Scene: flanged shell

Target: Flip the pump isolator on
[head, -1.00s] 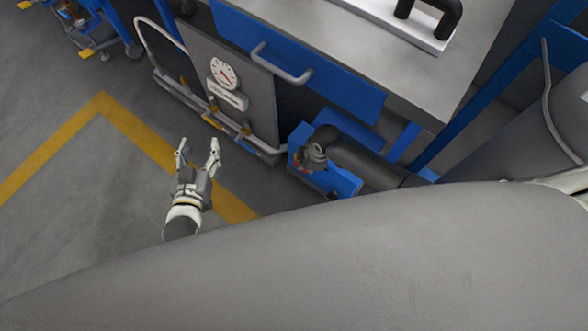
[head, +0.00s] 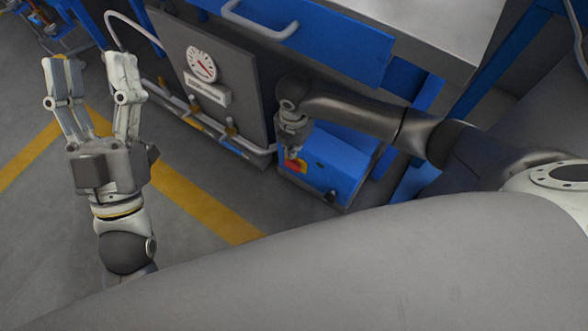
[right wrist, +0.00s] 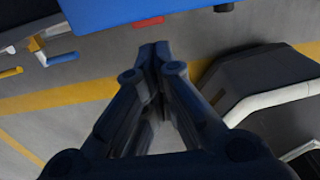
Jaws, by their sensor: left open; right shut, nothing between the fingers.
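A blue box (head: 340,157) stands low beside the grey gauge panel. It carries a small red and yellow part (head: 294,166), which looks like the isolator switch; whether it is on or off I cannot tell. My right gripper (head: 292,153) points down just over that part in the head view. In the right wrist view my right gripper (right wrist: 153,48) is shut and empty, its tips just short of the red part (right wrist: 148,21) on the blue box (right wrist: 100,14); contact is not visible. My left gripper (head: 91,72) is open and empty, at the left above the floor.
The grey panel with a round gauge (head: 201,65) and pipes stands left of the box. A blue drawer with a grey handle (head: 259,27) and a metal worktop (head: 420,35) lie above. A yellow line (head: 205,208) marks the otherwise open floor at left.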

